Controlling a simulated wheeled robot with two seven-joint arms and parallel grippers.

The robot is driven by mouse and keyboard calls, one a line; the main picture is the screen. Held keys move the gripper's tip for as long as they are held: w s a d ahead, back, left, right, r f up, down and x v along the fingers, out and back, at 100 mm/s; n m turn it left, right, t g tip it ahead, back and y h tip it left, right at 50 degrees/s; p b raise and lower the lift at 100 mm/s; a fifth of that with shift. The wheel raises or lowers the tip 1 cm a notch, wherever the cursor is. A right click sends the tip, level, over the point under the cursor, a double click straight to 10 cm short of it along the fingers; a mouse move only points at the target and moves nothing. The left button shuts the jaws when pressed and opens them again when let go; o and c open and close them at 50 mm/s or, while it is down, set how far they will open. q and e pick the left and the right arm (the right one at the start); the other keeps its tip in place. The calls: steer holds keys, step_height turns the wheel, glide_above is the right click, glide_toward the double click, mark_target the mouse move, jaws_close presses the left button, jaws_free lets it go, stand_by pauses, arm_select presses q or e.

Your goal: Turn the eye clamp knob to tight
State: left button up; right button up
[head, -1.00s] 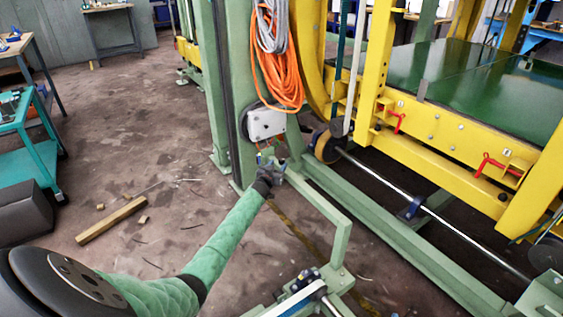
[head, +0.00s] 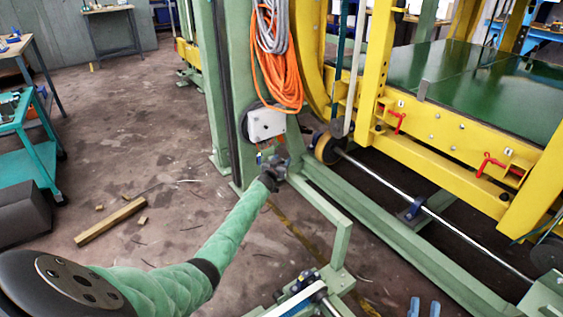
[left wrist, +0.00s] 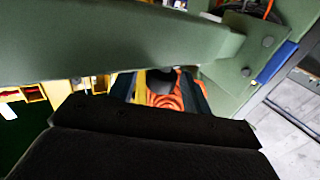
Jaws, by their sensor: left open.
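I cannot single out the eye clamp knob with certainty. Two red handles, one left (head: 396,119) and one right (head: 489,163), stick out from the yellow side beam (head: 440,132) in the head view. My left gripper (head: 269,158) is open, low beside the green post, just below a white box (head: 266,124). Its fingers are small and partly hidden there. In the left wrist view a dark rounded part (left wrist: 161,80) shows in front of something orange; I cannot tell what it is. My right gripper (head: 424,308) shows only two blue fingertips, apart, at the bottom edge.
Orange and grey coils (head: 278,70) hang on the green post (head: 232,90). A green floor rail (head: 400,238) and a metal shaft (head: 440,215) run to the right. A green beam (left wrist: 110,40) crosses the left wrist view. A wooden block (head: 110,220) lies on open floor.

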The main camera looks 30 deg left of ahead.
arm_select(q)
steer(key=c, duration=0.9)
steer(key=shift+c, duration=0.2)
